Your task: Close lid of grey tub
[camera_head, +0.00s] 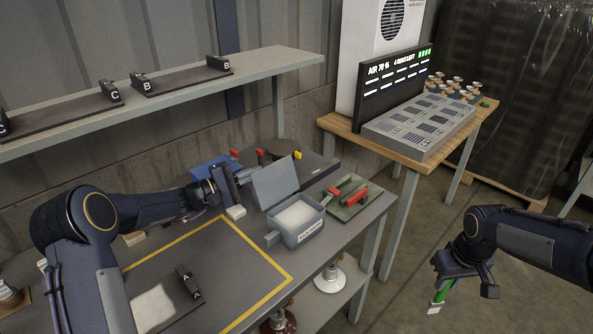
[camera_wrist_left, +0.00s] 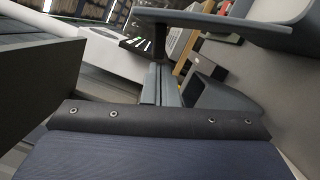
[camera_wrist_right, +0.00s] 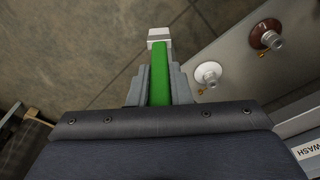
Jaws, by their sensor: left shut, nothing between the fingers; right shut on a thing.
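The grey tub (camera_head: 290,238) stands on the bench in the head view, with white content inside. Its lid (camera_head: 275,182) is open, standing raised at the tub's back edge. My left gripper (camera_head: 244,178) is shut and empty, just left of the raised lid; the head view does not show whether they touch. In the left wrist view the shut fingers (camera_wrist_left: 160,88) lie under a grey-blue panel. My right gripper (camera_head: 440,285) is off the bench at right, shut on a green tool with a white end (camera_wrist_right: 160,75). The label reading WASH shows in the right wrist view.
A green board with a red handle (camera_head: 355,197) lies right of the tub. A small white block (camera_head: 236,212) sits left of it. Several red and yellow handles stand behind. A yellow-outlined mat (camera_head: 215,265) covers the front. White and red insulators (camera_head: 330,279) stand on the lower shelf.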

